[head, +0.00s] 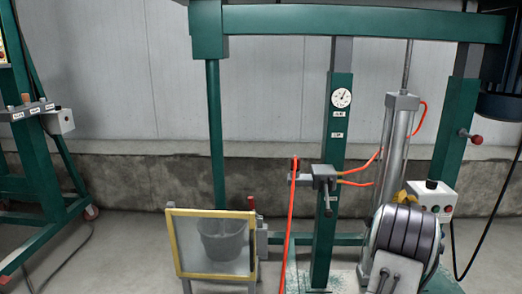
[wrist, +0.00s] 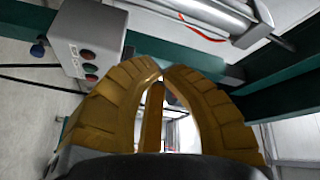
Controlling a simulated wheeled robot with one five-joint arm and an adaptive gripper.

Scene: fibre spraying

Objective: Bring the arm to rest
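My gripper (wrist: 158,70) has yellow ribbed fingers that meet at their tips in the wrist view. It is shut, with nothing visible held between the fingers. In the head view my arm is at the lower right, in front of the green machine frame (head: 340,150). A bit of yellow shows behind it, beside the white control box (head: 432,200). In the wrist view the control box (wrist: 88,50), with its buttons, is at the upper left, near the fingers but apparently apart from them.
A metal cylinder (head: 398,140) with orange hoses stands close behind my arm. A yellow-framed panel (head: 173,245) stands at lower left centre, with a grey bucket (head: 222,240) behind it. Another green stand (head: 38,160) is at the left.

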